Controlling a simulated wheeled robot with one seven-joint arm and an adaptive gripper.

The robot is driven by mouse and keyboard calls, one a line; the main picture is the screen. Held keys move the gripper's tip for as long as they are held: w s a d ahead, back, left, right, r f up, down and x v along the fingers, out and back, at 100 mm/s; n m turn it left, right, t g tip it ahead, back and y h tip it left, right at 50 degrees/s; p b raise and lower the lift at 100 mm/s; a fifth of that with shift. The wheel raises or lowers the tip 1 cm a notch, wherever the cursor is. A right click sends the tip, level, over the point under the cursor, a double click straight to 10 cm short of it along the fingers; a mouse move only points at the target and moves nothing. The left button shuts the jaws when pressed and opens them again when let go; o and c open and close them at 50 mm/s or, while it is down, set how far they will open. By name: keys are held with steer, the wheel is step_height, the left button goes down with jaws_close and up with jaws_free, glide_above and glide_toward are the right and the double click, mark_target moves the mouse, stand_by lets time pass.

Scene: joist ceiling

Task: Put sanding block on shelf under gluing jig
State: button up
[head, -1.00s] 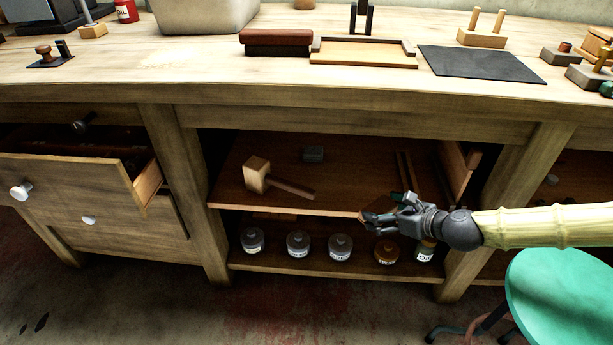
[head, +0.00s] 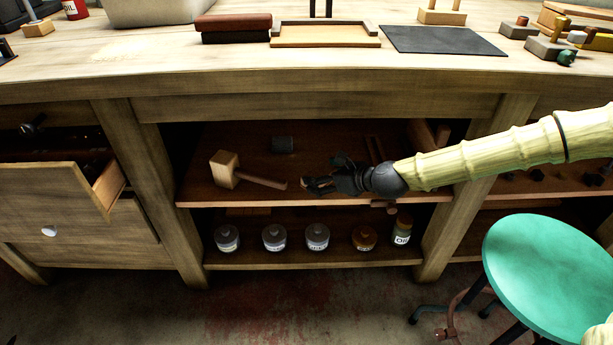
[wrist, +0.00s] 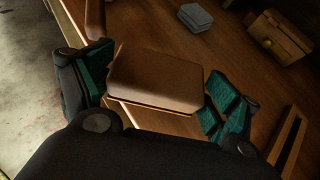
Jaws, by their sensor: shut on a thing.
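The sanding block (wrist: 155,78), a brown block with a thin pale lower edge, sits between the fingers of my gripper (wrist: 160,98), which is shut on it. In the head view my gripper (head: 318,182) is at the front of the upper shelf (head: 330,150), right of the mallet; the block is hard to make out there. I cannot tell if the block touches the shelf. A shallow wooden frame (head: 325,43), possibly the gluing jig, lies on the bench top above this shelf.
A wooden mallet (head: 226,170) lies at the shelf's left front, its handle near my gripper. A small grey block (head: 283,144) is farther back. Wooden strips (head: 376,150) lie at the right. Jars (head: 317,237) line the lower shelf. A green stool (head: 545,270) stands front right.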

mark_target(307, 174)
steer(key=w+a+b, duration=0.1)
steer(key=w+a, duration=0.3)
steer(key=shift+w+a, duration=0.25)
steer(key=shift+a, duration=0.05)
steer(key=shift+f+b, duration=0.8)
steer(key=shift+f, duration=0.9)
steer(key=shift+f, duration=0.15)
steer(key=o, duration=0.9)
steer(key=p+v, duration=0.3)
steer(key=v, duration=0.9)
steer(key=shift+d, duration=0.1)
